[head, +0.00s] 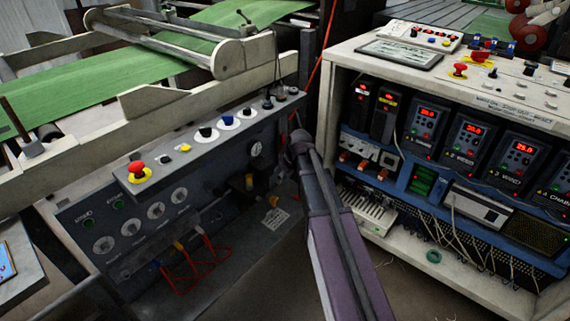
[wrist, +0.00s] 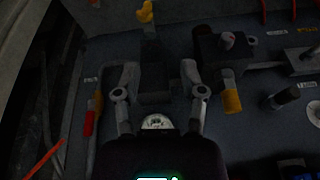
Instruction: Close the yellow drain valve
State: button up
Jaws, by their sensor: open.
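In the wrist view my gripper (wrist: 160,72) is open, its two fingers spread over a dark grey block on the panel, with nothing held between them. A yellow handle (wrist: 146,13) stands just beyond the fingertips at the top. A yellow-orange handle (wrist: 231,101) hangs from a dark valve body (wrist: 222,50) to the right of the fingers. I cannot tell which one is the drain valve. In the head view a small yellow part (head: 248,182) shows in the dark recess of the grey panel. My gripper cannot be made out clearly there.
The grey control panel (head: 85,235) carries knobs, a red emergency button (head: 137,168) and gauges. A white cabinet (head: 335,70) with drive displays stands close on the right. A pipe with a red sleeve (wrist: 89,122) runs left of my fingers.

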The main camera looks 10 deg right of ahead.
jog(key=s+a+r+m+p, duration=0.1)
jog(key=s+r+p, duration=0.4)
jog(key=r+p, duration=0.2)
jog(key=shift+r+g+p, duration=0.4)
jog(key=shift+r, duration=0.1)
jog(key=shift+s, duration=0.1)
